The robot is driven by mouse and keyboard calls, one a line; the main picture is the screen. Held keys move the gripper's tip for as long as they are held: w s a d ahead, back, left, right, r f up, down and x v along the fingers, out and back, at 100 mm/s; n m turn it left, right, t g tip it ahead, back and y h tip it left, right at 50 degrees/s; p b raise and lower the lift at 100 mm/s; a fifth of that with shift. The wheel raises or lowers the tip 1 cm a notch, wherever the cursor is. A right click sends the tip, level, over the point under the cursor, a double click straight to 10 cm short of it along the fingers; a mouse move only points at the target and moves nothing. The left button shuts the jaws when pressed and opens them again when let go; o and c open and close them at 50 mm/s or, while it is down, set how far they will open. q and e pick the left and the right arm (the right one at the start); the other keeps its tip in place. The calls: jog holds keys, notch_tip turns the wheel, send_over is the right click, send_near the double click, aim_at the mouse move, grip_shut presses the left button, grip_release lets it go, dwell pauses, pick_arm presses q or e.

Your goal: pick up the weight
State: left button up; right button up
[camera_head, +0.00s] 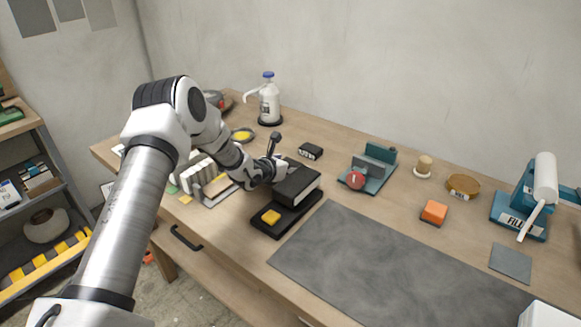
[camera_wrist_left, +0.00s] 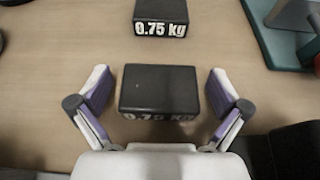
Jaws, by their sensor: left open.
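Two black block weights show in the left wrist view. The near weight (camera_wrist_left: 158,88) lies between the fingers of my left gripper (camera_wrist_left: 159,78), with its 0.75 kg label partly shaded. The far weight (camera_wrist_left: 161,17), also marked 0.75 kg, lies on the table beyond the fingertips. My left gripper is open, one finger on each side of the near weight, with gaps to both sides. In the head view one dark weight (camera_head: 311,151) shows just right of my left gripper (camera_head: 278,167); the other is hidden by the gripper. My right gripper is not in view.
A black hole punch (camera_head: 272,217) with a yellow button stands close in front of the gripper. A teal stand (camera_head: 378,167) is to the right, and a white bottle (camera_head: 269,100) stands behind. A grey mat (camera_head: 390,255) covers the table's front right.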

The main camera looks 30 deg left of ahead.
pick_arm(q)
jog(key=shift+w+f, duration=0.15)
jog(key=shift+w, duration=0.05)
jog(key=shift+s, duration=0.15)
jog(key=c, duration=0.9)
jog(key=shift+r, duration=0.2)
jog(key=c, duration=1)
